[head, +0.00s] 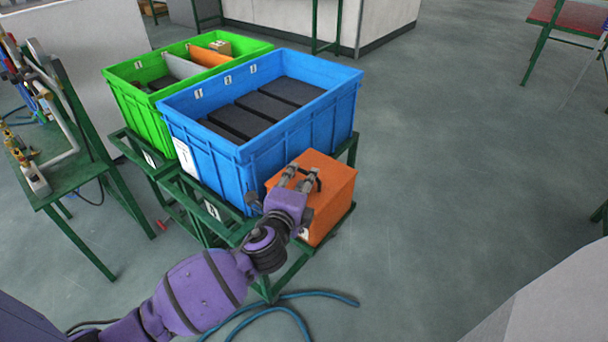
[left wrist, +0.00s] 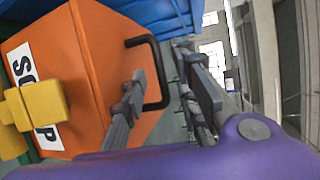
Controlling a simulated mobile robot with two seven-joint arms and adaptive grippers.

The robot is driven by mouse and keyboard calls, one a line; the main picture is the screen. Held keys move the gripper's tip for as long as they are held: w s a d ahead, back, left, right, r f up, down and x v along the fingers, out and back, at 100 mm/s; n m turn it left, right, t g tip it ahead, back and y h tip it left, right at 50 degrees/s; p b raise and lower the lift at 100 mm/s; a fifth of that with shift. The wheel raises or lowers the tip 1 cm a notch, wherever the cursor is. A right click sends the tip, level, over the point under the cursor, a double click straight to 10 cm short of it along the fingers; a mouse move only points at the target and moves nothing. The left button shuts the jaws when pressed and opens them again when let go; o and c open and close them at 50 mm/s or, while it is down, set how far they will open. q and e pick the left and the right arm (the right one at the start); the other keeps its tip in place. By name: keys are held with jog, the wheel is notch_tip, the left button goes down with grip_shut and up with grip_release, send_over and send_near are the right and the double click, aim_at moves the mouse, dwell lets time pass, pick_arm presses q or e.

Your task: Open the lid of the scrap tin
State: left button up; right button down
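The scrap tin (head: 333,190) is an orange box on the green frame, in front of the blue crate. Its lid looks closed. In the left wrist view the tin (left wrist: 85,60) shows a white label (left wrist: 38,95), partly hidden by a yellow part (left wrist: 32,112). A black handle (left wrist: 158,70) stands out from its top face. My left gripper (head: 298,178) is over the tin's top at the handle. Its fingers (left wrist: 168,92) are apart, with the handle reaching into the gap. I cannot tell whether they touch it. My right gripper is not in view.
A blue crate (head: 240,150) with dark blocks stands right behind the tin. A green crate (head: 125,95) with dividers is beyond it. A green table (head: 75,170) with pipework stands at left. A blue hose (head: 300,297) lies on the floor.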

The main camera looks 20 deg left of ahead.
pick_arm(q)
jog(key=shift+w+f, duration=0.2)
jog(key=shift+w, duration=0.9)
grip_shut()
